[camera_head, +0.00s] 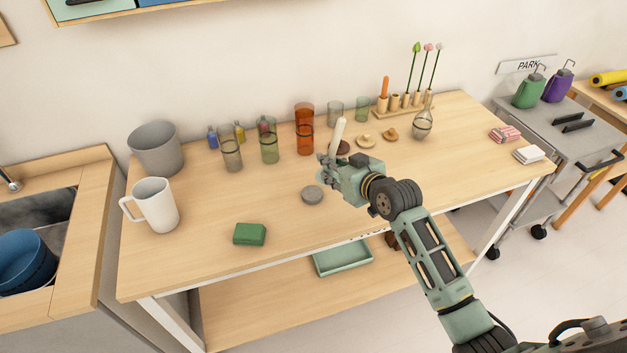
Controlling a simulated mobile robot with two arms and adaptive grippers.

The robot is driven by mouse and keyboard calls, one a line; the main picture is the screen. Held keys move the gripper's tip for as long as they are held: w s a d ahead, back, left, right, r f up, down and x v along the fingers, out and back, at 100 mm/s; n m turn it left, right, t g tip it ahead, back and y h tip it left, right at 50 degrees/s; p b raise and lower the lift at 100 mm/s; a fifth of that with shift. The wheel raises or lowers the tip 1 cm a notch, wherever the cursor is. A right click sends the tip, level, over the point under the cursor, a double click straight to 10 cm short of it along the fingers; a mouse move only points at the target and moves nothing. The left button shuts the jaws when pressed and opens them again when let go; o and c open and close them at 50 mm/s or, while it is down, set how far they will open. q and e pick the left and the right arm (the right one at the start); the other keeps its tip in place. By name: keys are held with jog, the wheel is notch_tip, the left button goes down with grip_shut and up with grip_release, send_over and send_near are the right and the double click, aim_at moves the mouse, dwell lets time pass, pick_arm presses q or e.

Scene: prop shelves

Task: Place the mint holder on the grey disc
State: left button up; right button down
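The grey disc (312,194) lies flat on the wooden table, just left of and in front of my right gripper (328,167). The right gripper is over the middle of the table. A cream, candle-like stick (338,133) rises from beside its fingertips, leaning slightly right at the top. The foot of the stick is hidden by the gripper. I cannot make out the mint holder apart from the gripper, which is itself mint-coloured. Whether the fingers are closed on something is too small to tell. My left gripper is not in view.
Several glasses, including an amber one (304,130), stand behind the disc. Small round wooden pieces (365,141) and a flask (423,124) are to the right. A white mug (155,204) and a green block (249,234) are left. The table around the disc is clear.

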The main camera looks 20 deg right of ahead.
aim_at(317, 175)
jog(key=a+f, duration=0.1)
jog(key=f, duration=0.1)
jog(key=w+a+f+p, duration=0.1)
jog(key=a+f, duration=0.2)
jog(key=shift+w+a+f, duration=0.1)
jog(key=shift+w+f, duration=0.2)
jog(key=shift+f, duration=0.5)
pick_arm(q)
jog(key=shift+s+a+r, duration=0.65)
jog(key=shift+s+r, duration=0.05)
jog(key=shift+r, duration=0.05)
pick_arm(e)
jog(key=c, duration=1.4)
grip_release()
